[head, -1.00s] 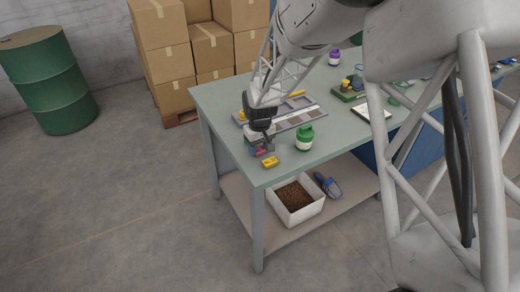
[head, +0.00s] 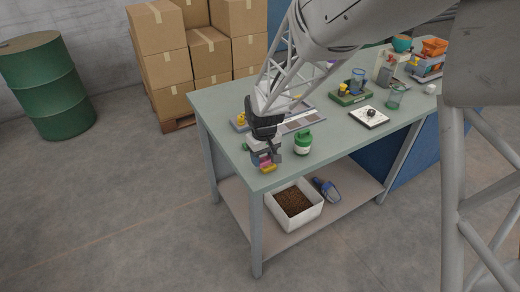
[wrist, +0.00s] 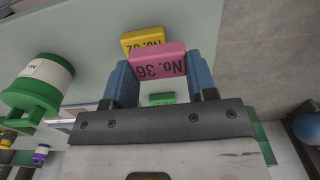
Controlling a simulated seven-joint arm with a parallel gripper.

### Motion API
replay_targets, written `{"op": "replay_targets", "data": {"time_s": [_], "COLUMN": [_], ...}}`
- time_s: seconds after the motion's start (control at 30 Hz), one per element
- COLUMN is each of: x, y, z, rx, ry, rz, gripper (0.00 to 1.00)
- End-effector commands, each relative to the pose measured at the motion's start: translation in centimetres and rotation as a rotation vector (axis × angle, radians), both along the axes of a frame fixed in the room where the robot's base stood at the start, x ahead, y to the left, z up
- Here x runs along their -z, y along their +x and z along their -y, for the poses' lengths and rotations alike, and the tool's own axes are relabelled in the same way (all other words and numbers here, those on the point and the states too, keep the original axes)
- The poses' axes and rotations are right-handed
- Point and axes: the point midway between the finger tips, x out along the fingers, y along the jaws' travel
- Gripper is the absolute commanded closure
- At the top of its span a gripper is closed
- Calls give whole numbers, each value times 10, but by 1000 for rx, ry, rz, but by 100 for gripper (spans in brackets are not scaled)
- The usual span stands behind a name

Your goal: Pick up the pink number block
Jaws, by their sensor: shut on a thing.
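In the head view the pink block (head: 264,160) shows small below my gripper (head: 265,152), near the table's front left corner. A yellow number block (wrist: 143,38) lies just beyond the pink one, partly covered by it in the wrist view. It also shows in the head view (head: 268,169). I cannot tell whether the pink block is clear of the table.
A green block (wrist: 162,98) shows between my fingers, nearer the palm. A tray (head: 303,122) lies behind, and a white notepad-like board (head: 369,117) to the right. The table edge is close by.

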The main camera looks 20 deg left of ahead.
Motion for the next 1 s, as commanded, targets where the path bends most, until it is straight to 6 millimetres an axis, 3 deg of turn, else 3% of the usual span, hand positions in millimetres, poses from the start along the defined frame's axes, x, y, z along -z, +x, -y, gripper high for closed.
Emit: {"op": "replay_targets", "data": {"time_s": [0.2,0.5,1.0], "x": [-4,-7,-8], "y": [-31,-62,-76], "z": [18,37,45], "rx": [0,0,0], "ry": [0,0,-1], "rz": [0,0,-1], "gripper": [70,70,70]}}
